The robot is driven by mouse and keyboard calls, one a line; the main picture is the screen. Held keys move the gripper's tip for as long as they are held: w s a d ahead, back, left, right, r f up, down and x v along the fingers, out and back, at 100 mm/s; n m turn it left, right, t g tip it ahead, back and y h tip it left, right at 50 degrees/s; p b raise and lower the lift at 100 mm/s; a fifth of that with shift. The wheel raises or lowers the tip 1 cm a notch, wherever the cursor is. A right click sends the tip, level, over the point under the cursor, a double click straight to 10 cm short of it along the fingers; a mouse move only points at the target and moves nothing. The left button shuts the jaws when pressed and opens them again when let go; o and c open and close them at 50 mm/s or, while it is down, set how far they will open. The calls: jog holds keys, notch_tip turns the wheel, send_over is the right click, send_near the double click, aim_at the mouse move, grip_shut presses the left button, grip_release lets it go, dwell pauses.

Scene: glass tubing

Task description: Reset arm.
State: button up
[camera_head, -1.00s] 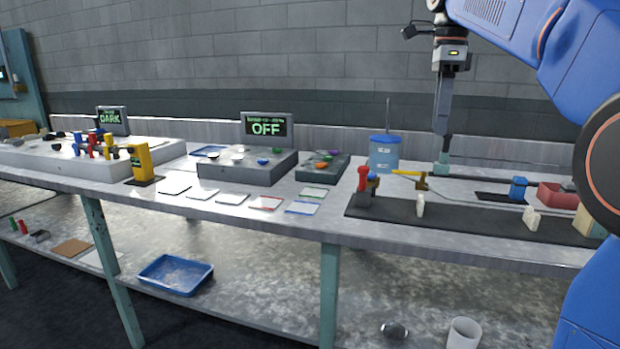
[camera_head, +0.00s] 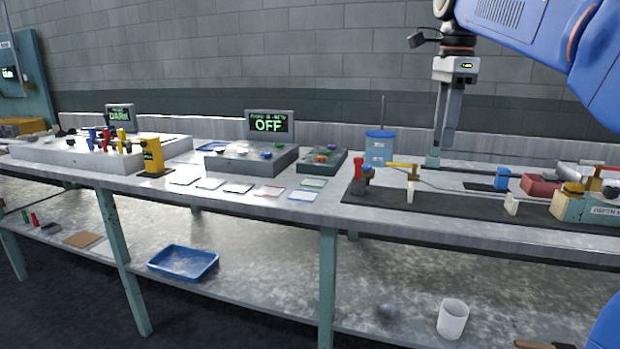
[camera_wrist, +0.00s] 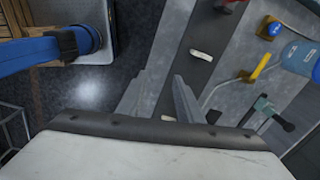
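My gripper (camera_head: 440,145) hangs from the arm over the back right of the bench in the head view, pointing down. In the wrist view its two fingers (camera_wrist: 158,92) stand apart with nothing between them. Below and ahead of them in that view lie the dark strip and a small white block (camera_wrist: 201,54). In the head view a teal piece (camera_head: 433,160) shows close under the fingertips; whether they touch it cannot be told. The blue arm fills the upper right of the head view.
The bench holds a grey box with an OFF sign (camera_head: 268,124), a blue canister (camera_head: 379,148), a yellow-handled valve (camera_head: 412,170), a red tray (camera_head: 540,186) and several flat cards. A blue tray (camera_head: 183,262) and white cup (camera_head: 452,319) are on the lower shelf.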

jog(key=s+f+n+t, duration=0.2)
jog(key=s+f+n, duration=0.7)
jog(key=s+f, duration=0.4)
jog(key=s+f+n+t, duration=0.2)
jog(key=s+f+n, duration=0.8)
jog(key=f, duration=1.2)
jog(key=s, duration=0.3)
jog(key=shift+s+d, duration=0.25)
jog(key=shift+s, duration=0.15)
